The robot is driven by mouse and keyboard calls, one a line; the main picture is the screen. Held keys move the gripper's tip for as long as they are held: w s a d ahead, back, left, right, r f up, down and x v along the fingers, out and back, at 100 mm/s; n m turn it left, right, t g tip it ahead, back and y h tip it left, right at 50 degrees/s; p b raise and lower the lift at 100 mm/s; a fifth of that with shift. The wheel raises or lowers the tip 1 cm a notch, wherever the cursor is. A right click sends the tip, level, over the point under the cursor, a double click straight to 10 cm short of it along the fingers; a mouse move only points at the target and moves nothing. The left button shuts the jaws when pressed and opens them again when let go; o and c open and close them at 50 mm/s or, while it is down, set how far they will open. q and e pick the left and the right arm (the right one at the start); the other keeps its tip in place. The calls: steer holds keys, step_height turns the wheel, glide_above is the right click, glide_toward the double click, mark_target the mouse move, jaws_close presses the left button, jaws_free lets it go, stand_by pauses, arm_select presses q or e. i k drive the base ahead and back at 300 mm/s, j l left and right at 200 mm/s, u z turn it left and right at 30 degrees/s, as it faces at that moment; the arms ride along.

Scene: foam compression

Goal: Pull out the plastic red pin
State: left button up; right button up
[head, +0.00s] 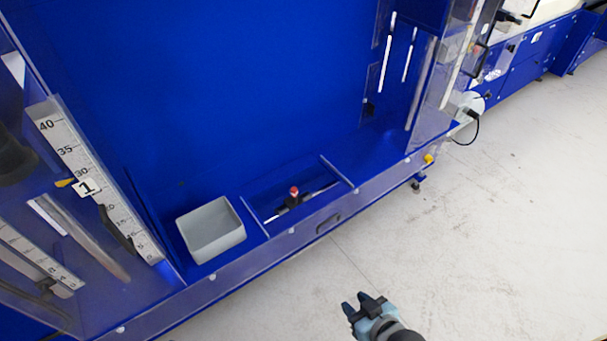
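A small red pin (294,191) stands up from a dark fitting (292,202) in a framed opening at the bottom of the blue machine. My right gripper (361,302) is over the pale floor at the bottom of the head view, below and to the right of the pin and well apart from it. Its two dark fingertips show a gap between them, with nothing held. My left gripper cannot be made out; a dark shape at the left edge is too unclear to name.
A grey open bin (211,230) sits left of the pin. A clear front panel edge (330,216) runs along the machine's lower front. The floor (480,240) at right is clear.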

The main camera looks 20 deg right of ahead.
mark_target(293, 191)
steer(key=k+l+u, duration=0.1)
steer(key=l+u, duration=0.25)
steer(key=k+l+u, duration=0.15)
steer(key=u, duration=0.25)
steer(key=k+l+u, duration=0.2)
steer(key=u, duration=0.15)
steer(key=l, duration=0.1)
